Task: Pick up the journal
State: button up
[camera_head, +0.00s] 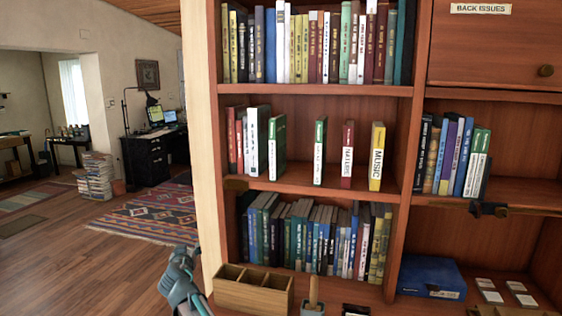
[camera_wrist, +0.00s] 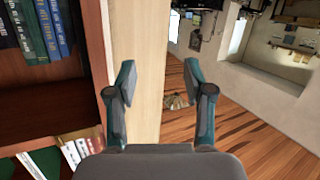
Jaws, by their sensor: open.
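I cannot tell which item is the journal. On the middle shelf of the bookcase, upright and spaced apart, stand a thin green-and-white volume (camera_head: 319,150), a red-and-white one (camera_head: 347,154) and a yellow one marked MUSIC (camera_head: 377,156). A white-spined volume (camera_head: 250,143) and a green one (camera_head: 277,147) stand left of them. My gripper (camera_head: 182,262) is low and left of the bookcase, apart from all books. In the wrist view my gripper (camera_wrist: 158,76) is open and empty, its fingers in front of the pale side panel (camera_wrist: 152,50).
Full book rows fill the shelves above and below. A closed cabinet labelled BACK ISSUES (camera_head: 490,45) is at upper right. A wooden divided box (camera_head: 253,292), a blue box (camera_head: 431,276) and small label holders lie on the lower ledge. Open floor (camera_head: 110,255) lies left.

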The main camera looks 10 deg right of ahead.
jog(key=w+d+r+m+h+p, duration=0.2)
jog(key=d+r+m+h+p, duration=0.1)
jog(key=d+r, duration=1)
jog(key=m+h+p, duration=0.3)
jog(key=h, duration=0.2)
send_near(270, 149)
jog(key=x, duration=0.5)
jog(key=shift+w+d+t, duration=0.3)
jog(key=shift+w, duration=0.05)
jog(key=p+x, duration=0.2)
jog(key=x, duration=0.3)
jog(key=shift+w+f, duration=0.15)
jog(key=shift+w, duration=0.05)
jog(key=p+x, duration=0.1)
jog(key=x, duration=0.1)
jog(key=p+x, duration=0.2)
jog(key=shift+w+d+r, duration=0.1)
jog(key=shift+d+r, duration=0.15)
jog(key=shift+d, duration=0.15)
jog(key=shift+w+d+f, duration=0.1)
jog(key=shift+w+f, duration=0.05)
jog(key=shift+f, duration=0.05)
grip_shut()
